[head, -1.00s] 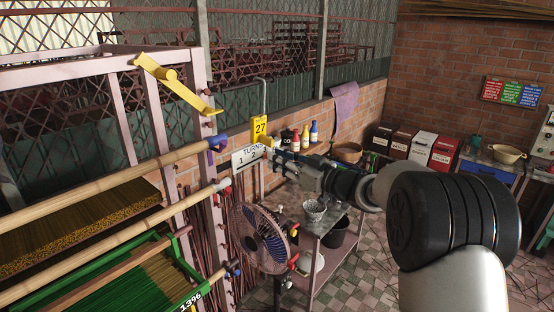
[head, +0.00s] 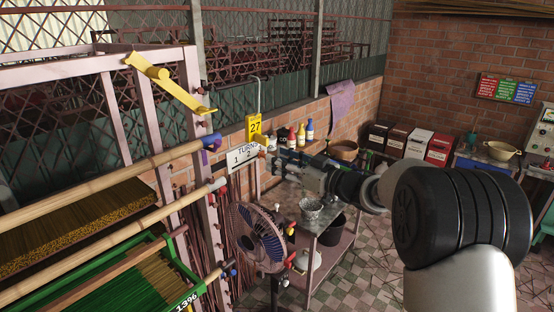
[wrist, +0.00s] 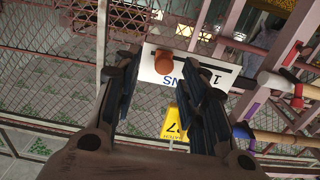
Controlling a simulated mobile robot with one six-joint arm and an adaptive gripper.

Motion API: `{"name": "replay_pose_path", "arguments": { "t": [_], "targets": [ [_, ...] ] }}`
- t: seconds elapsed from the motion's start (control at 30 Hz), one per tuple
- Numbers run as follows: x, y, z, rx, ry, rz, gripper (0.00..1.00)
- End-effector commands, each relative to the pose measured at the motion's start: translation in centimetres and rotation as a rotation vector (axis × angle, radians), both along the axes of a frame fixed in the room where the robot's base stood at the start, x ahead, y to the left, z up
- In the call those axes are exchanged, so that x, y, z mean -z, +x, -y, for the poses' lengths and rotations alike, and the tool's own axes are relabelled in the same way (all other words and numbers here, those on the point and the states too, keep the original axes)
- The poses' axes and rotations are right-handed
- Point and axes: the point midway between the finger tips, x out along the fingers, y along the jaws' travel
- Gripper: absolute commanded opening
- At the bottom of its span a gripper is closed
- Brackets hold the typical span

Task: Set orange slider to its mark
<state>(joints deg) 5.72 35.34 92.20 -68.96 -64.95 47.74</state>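The orange slider (wrist: 163,62) shows in the wrist view as a round orange-brown knob at one end of a dark slot along a white TURNS sign (wrist: 153,72). In the head view the sign (head: 242,157) reads 1 and 2, on a pink frame left of my gripper. My gripper (wrist: 160,72) is open, one finger on each side of the knob in the wrist picture. I cannot tell whether they touch it or how deep it sits between them. One finger covers part of the sign's lettering. In the head view my gripper (head: 282,163) is close to the sign's right end.
A yellow tag marked 27 (head: 255,127) stands just above the sign. A fan (head: 258,238) is below it. Bamboo poles (head: 110,175) with coloured ends reach in from the left. A trolley (head: 337,225) with a metal cup (head: 311,209) stands under my arm.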

Motion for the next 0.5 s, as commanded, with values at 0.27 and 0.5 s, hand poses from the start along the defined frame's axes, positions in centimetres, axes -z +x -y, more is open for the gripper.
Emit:
{"name": "replay_pose_path", "arguments": {
  "t": [0.27,0.5],
  "targets": [
    [-0.2,-3.7,5.0,0.005,0.000,0.001,0.39],
    [-0.1,-5.8,7.4,0.003,0.000,0.001,0.39]
  ]
}}
